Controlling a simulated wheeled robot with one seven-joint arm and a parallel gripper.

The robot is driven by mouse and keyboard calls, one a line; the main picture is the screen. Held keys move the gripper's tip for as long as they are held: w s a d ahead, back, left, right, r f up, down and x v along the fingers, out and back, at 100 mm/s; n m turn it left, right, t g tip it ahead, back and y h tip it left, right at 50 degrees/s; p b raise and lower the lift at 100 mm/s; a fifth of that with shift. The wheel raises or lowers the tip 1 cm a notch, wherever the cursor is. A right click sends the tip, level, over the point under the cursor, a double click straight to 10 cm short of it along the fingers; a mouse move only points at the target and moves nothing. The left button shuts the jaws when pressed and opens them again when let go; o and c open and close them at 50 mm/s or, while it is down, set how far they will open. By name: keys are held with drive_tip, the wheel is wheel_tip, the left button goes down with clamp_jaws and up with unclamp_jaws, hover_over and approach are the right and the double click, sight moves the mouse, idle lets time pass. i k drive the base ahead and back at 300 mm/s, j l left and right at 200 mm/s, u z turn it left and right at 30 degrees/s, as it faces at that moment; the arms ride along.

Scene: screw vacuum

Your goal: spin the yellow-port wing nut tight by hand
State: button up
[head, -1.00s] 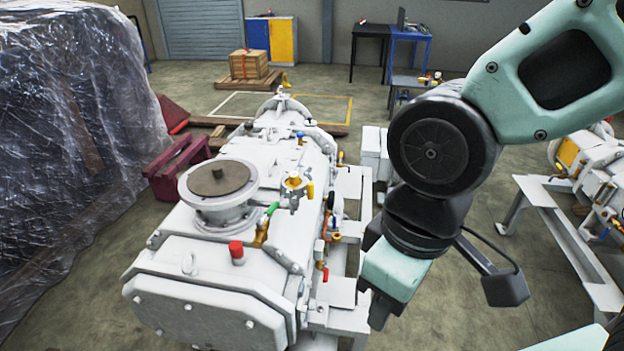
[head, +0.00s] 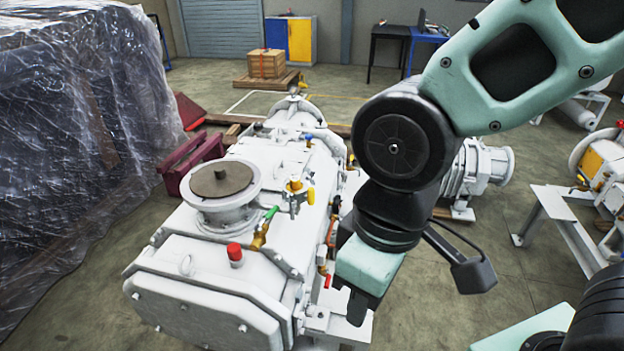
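The white screw vacuum pump (head: 215,262) stands at the left and centre. A small fitting with a yellow port (head: 295,184) sticks up from its top, right of the round flange. A wing nut cannot be made out clearly at this size. My gripper (head: 357,308) hangs beside the pump's front right side, pointing down, to the right of and nearer than the yellow port, and apart from it. Its fingers are dark and seen edge-on, so their opening is hidden. Nothing shows held in it.
A brass valve with a green handle (head: 266,224) and a red cap (head: 235,253) sit on the pump near the port. A plastic-wrapped load (head: 75,150) stands at the left. Another white machine (head: 485,170) stands behind my arm.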

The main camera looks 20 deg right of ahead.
sight(309, 177)
drive_tip(key=i+l+z, duration=0.15)
drive_tip(key=z, duration=0.3)
drive_tip(key=i+l+z, duration=0.1)
drive_tip(key=z, duration=0.3)
drive_tip(key=i, duration=0.05)
